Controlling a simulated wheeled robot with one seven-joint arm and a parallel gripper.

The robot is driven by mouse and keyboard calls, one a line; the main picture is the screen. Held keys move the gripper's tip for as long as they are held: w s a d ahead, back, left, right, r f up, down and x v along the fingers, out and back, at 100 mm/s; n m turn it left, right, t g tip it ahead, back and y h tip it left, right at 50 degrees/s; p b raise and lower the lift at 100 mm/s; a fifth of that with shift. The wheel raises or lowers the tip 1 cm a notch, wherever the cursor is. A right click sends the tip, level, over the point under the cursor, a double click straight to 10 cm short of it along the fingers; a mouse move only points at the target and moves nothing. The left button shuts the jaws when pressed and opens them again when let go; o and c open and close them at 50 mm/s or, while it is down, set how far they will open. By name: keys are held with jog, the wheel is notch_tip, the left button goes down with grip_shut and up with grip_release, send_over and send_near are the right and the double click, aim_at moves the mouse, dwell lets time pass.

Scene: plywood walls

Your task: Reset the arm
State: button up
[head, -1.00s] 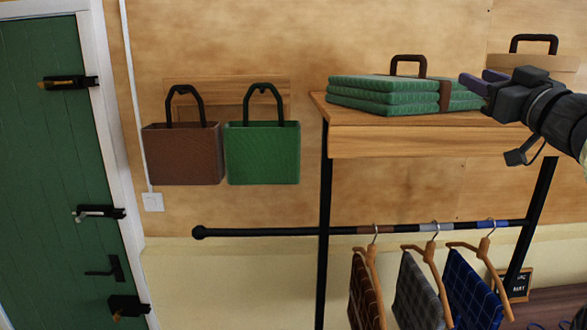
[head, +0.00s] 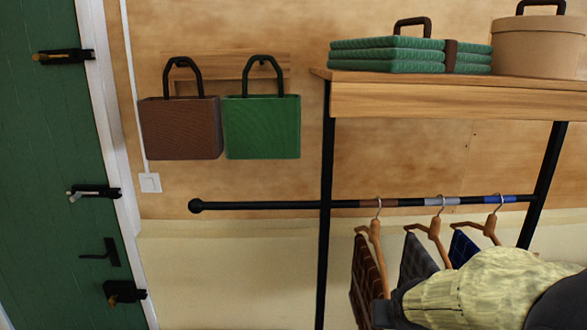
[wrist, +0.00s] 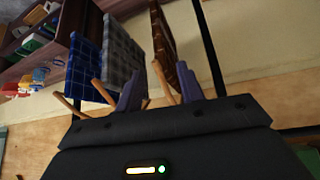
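In the wrist view my gripper (wrist: 160,92) shows two purple fingers standing apart, with nothing held between them. Beyond the fingers are the hanging cloths and their wooden hangers. In the head view my arm, with a pale yellow covering, crosses the lower right corner in front of the hanging cloths. The fingers do not show in the head view.
A black rail (head: 270,205) carries a brown cloth (head: 366,270), a grey cloth (head: 416,258) and a blue cloth (head: 463,247). Above is a wooden shelf (head: 440,101) with folded green fabric (head: 385,56) and a round box (head: 540,46). Brown (head: 180,128) and green (head: 262,128) bags hang left.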

jog(key=s+a+f+n+g+y+b, duration=0.1)
jog(key=s+a+f+g, duration=0.3)
jog(key=s+f, duration=0.5)
jog(key=shift+s+a, duration=0.6)
jog(key=shift+s, duration=0.25)
